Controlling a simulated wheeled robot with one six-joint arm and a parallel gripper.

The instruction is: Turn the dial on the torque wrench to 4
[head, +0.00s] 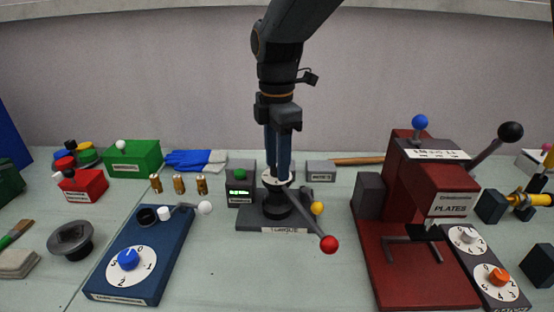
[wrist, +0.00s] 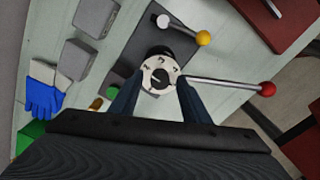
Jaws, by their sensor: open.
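The torque wrench is a dark grey base (head: 262,226) with the label TORQUE on its front edge. A white dial disc (head: 270,183) sits on top of its black post. A red-ball lever (head: 329,244) points toward the front right, and a shorter yellow-ball lever (head: 317,208) is beside it. In the wrist view the dial (wrist: 148,71) shows a dark centre knob and marks too small to read. My gripper (head: 277,174) points straight down at the dial. Its open fingers (wrist: 158,84) stand on either side of the dial's near part, and I cannot tell whether they touch it.
A small grey box with a green knob and a lit display (head: 240,191) stands close left. A blue dial box (head: 140,255) lies front left. A red press labelled PLATES (head: 415,270) stands at right. Bare table shows between the wrench and the press.

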